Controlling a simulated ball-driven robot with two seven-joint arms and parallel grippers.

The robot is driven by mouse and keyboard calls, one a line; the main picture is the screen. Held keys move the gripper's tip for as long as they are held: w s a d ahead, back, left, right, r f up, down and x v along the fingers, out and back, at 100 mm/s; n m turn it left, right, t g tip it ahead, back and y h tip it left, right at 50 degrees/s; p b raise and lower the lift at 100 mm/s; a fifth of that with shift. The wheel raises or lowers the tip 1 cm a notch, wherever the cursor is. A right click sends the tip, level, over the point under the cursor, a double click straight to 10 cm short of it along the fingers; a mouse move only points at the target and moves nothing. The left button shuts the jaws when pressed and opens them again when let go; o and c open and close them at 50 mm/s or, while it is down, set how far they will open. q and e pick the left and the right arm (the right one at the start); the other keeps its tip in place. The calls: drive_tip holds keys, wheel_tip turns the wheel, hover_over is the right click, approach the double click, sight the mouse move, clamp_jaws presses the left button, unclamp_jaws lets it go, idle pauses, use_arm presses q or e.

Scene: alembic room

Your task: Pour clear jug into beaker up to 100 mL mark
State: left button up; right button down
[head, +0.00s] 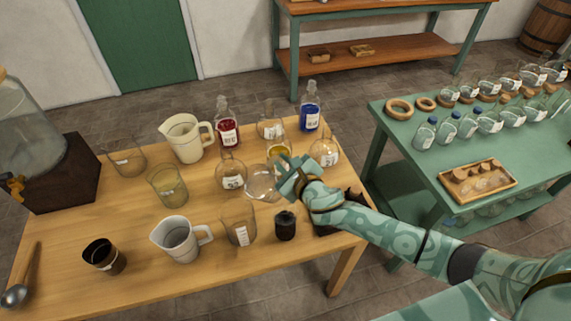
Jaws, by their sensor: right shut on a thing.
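My right gripper (283,179) is shut on a clear glass vessel (261,183), which I take to be the clear jug. It is partly hidden by the fingers, and I cannot tell its exact tilt or any liquid in it. A clear beaker (239,226) with a white label or scale stands upright on the wooden table, just in front of and below the held vessel. I see no liquid level in it for certain. My left gripper is not in view.
Round flask (231,174), yellow bottle (279,150), flask (324,151) and black jar (285,226) crowd the gripper. A grey jug (181,239) and cream jug (188,138) stand left. The wooden table (140,215) has bare room at left-centre. A green table (455,150) stands right.

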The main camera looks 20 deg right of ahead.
sight(276, 178)
drive_tip(key=shift+a+r, duration=0.1)
drive_tip(key=shift+r, duration=0.35)
idle(0.5)
drive_tip(key=shift+s+a+r+n+t+h+p, duration=0.15)
drive_tip(key=shift+s+a+r+n+t+p, duration=0.15)
drive_tip(key=shift+a+r+n+p, duration=0.2)
drive_tip(key=shift+s+a+r+n+t+h+p, duration=0.25)
drive_tip(key=shift+r+n+p, duration=0.2)
drive_tip(key=shift+r, duration=0.2)
drive_tip(key=shift+s+a+r+n+t+h+p, duration=0.1)
drive_tip(key=shift+s+a+r+n+t+p, duration=0.2)
drive_tip(key=shift+a+r+n+p, duration=0.2)
idle(2.4)
drive_tip(key=shift+d, duration=0.1)
